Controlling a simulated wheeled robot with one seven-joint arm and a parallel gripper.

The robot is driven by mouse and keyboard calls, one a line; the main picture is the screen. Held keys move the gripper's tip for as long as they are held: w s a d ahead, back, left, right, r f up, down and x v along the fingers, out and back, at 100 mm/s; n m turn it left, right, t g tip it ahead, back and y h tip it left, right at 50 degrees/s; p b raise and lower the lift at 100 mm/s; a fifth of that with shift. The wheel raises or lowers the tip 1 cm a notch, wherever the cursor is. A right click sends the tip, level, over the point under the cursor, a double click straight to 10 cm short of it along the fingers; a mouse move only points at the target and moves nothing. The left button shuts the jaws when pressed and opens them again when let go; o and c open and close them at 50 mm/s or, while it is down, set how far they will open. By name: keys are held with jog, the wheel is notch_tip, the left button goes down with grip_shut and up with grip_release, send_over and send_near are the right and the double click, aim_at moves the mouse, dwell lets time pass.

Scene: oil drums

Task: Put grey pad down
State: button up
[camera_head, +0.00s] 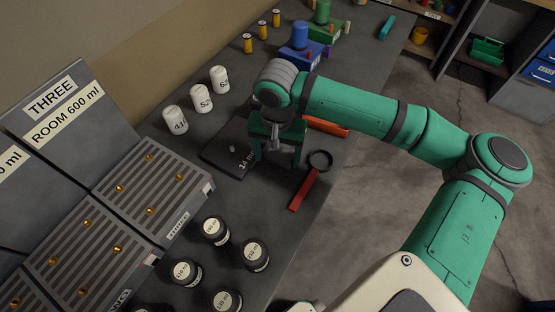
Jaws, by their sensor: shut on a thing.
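The grey pad (222,152) is a flat dark slab with a partly hidden white label reading "14 m" and a small pale spot on top. It is at the middle of the bench, in front of the white canisters. My gripper (277,158) is over the pad's right edge, pointing down, and is shut on the pad. The fingertips and the pad's right end are hidden by the gripper. I cannot tell whether the pad touches the bench top or hangs just above it.
White numbered canisters (201,98) stand behind the pad. Slotted racks (148,188) are at left, with black-and-white jars (255,254) in front. A red-handled ring tool (304,189) and an orange tool (325,127) lie right of my gripper, near the bench edge.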

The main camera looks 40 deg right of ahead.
aim_at(278, 158)
notch_tip(278, 158, down, 2)
jog(key=shift+s+d+f, duration=0.1)
jog(key=shift+f, duration=0.15)
jog(key=shift+f, duration=0.15)
jog(key=o, duration=1.1)
jog(key=shift+o, duration=0.2)
notch_tip(278, 158, up, 12)
jog(key=shift+r, duration=0.2)
